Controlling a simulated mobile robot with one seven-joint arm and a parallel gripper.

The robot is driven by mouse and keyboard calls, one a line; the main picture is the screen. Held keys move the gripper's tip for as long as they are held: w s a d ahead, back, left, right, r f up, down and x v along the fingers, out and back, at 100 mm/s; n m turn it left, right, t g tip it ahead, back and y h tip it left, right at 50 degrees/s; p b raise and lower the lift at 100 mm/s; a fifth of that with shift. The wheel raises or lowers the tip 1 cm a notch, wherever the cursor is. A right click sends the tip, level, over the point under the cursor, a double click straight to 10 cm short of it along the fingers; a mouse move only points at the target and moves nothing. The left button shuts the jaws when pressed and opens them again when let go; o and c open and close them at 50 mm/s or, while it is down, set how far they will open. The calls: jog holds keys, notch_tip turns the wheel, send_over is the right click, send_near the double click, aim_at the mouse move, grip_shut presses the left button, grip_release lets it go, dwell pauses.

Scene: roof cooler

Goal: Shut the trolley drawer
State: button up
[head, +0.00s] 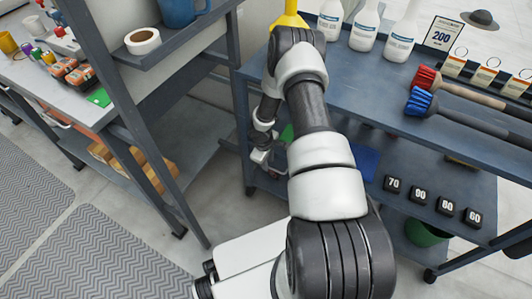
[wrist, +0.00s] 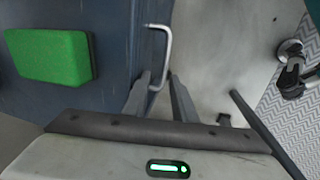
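The trolley is the dark blue-grey shelved unit (head: 340,100) at the right of the head view. In the wrist view, a bent metal handle (wrist: 165,55) sticks out from the edge of a blue-grey surface (wrist: 115,55). I cannot tell whether that surface is the drawer or a shelf. My gripper (wrist: 161,78) has its two fingers apart, with the lower end of the handle seen between or just beyond the tips. Contact cannot be told. In the head view my gripper (head: 262,157) is small and partly hidden beside the trolley's left end, below the top.
A green block (wrist: 48,56) lies on the blue-grey surface. White bottles (head: 365,25) and brushes (head: 455,90) stand or lie on the trolley top; black number blocks (head: 445,205) sit lower. A workbench (head: 110,120) stands left. Floor shows between them.

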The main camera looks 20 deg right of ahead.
notch_tip(320, 180, up, 17)
jog(key=s+a+p, duration=0.1)
jog(key=a+p, duration=0.1)
jog(key=p, duration=0.2)
jog(key=shift+s+a+f, duration=0.2)
jog(key=shift+s+a, duration=0.05)
jog(key=shift+s, duration=0.15)
